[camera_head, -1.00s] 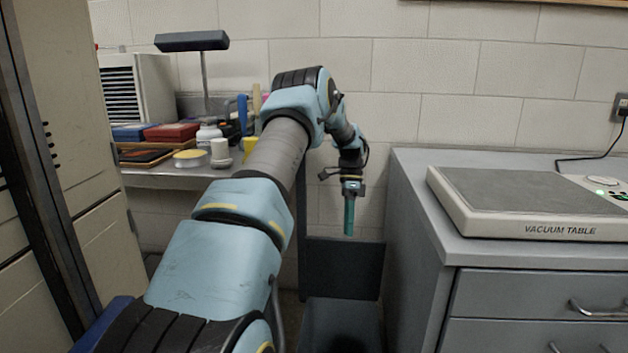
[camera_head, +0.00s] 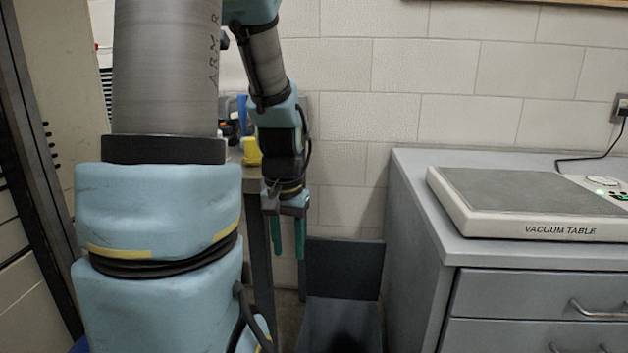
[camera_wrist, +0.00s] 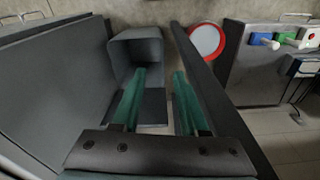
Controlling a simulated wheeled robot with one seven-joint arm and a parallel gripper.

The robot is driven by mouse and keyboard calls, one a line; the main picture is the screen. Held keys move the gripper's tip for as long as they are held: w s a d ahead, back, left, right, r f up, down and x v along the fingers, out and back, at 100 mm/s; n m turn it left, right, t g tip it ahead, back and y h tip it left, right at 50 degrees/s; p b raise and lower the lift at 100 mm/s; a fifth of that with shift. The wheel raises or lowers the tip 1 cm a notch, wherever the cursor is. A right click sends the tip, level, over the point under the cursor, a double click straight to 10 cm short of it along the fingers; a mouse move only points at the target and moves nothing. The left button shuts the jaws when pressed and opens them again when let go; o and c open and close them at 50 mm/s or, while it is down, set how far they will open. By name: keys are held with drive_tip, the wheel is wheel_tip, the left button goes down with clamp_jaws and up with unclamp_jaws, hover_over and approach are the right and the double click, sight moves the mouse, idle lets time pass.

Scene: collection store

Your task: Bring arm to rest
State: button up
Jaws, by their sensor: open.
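My arm rises at the left of the head view and bends over, with its end hanging down. My gripper (camera_head: 288,238) points downward there, beside the table's right end and left of the dark open-fronted bin. In the wrist view my gripper (camera_wrist: 158,100) shows two green fingers standing apart with nothing between them. The dark bin (camera_wrist: 135,55) lies beyond the fingertips.
A grey drawer cabinet (camera_head: 420,220) stands at the right with a vacuum table (camera_head: 520,190) on top. The dark bin (camera_head: 345,268) stands on the floor beside it. My arm hides most of the left table. A round red-rimmed object (camera_wrist: 207,41) shows in the wrist view.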

drive_tip(key=s+a+n, duration=0.2)
drive_tip(key=s, duration=0.2)
wheel_tip(320, 180, up, 17)
drive_tip(key=p, duration=1.7)
drive_tip(key=shift+d+t, duration=0.2)
drive_tip(key=shift+t, duration=0.2)
drive_tip(key=shift+s, duration=0.1)
